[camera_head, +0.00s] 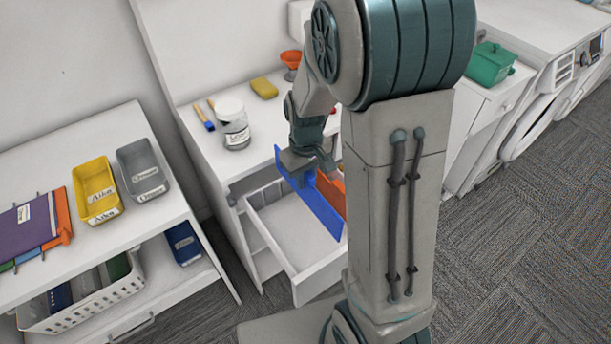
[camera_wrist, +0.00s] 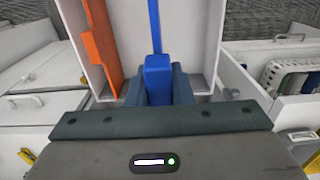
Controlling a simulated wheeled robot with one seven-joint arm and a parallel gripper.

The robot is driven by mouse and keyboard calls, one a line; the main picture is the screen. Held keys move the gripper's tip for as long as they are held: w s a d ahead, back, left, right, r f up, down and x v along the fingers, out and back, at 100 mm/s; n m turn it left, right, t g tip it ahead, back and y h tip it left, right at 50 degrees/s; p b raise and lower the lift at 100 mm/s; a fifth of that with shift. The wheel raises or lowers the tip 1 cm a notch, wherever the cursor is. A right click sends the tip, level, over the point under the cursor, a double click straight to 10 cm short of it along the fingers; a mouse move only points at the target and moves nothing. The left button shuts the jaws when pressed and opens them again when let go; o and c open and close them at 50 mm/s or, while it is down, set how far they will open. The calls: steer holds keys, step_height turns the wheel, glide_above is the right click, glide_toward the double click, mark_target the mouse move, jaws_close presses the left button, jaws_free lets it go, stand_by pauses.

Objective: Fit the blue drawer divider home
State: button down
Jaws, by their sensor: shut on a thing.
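The blue drawer divider (camera_head: 318,208) is a long thin panel, held over the open white drawer (camera_head: 305,276). It also shows in the wrist view (camera_wrist: 157,68), with its near end between my fingers. I cannot tell whether the blue divider touches the drawer. Part of the drawer is hidden behind my arm.
The counter above the drawer holds a labelled white jar (camera_head: 234,124), a yellow sponge (camera_head: 264,88) and an orange funnel-like thing (camera_head: 291,62). The left shelf carries a yellow tray (camera_head: 96,188) and a grey tray (camera_head: 144,170). Carpet (camera_head: 520,245) is clear on the right.

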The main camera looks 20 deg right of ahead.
mark_target(306, 202)
steer(key=shift+f, duration=0.1)
steer(key=shift+f+b, duration=2.5)
steer(key=shift+f, duration=0.3)
step_height(306, 202, down, 9)
steer(key=b, duration=0.7)
steer(key=shift+r, duration=0.2)
stand_by(2.1)
steer(key=c, duration=1.2)
jaws_free()
steer(key=shift+s, duration=0.1)
step_height(306, 202, up, 14)
steer(key=shift+f, duration=0.1)
